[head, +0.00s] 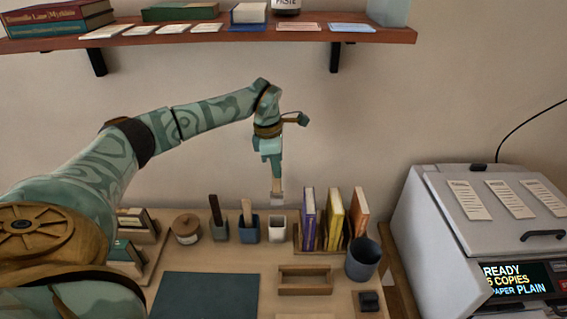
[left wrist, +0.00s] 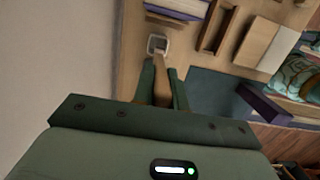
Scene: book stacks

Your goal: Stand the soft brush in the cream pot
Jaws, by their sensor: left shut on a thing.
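My left gripper (head: 275,177) points straight down and is shut on the soft brush (head: 277,198), whose wooden handle sits between the fingers and whose pale end hangs lowest. The brush is upright, above the cream pot (head: 277,230), with a small gap showing in the head view. In the left wrist view, my left gripper (left wrist: 162,78) grips the wooden brush handle (left wrist: 161,90), and the square rim of the cream pot (left wrist: 150,43) shows just beyond its lower end. The brush's tip is hard to make out there. My right gripper is not in view.
Left of the cream pot stand a blue pot (head: 249,236) with a wooden tool, another pot (head: 220,233) with a dark tool, and a lidded round jar (head: 186,230). Upright books (head: 334,218) stand close on the right. A wooden tray (head: 305,290) and dark mat (head: 205,295) lie in front.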

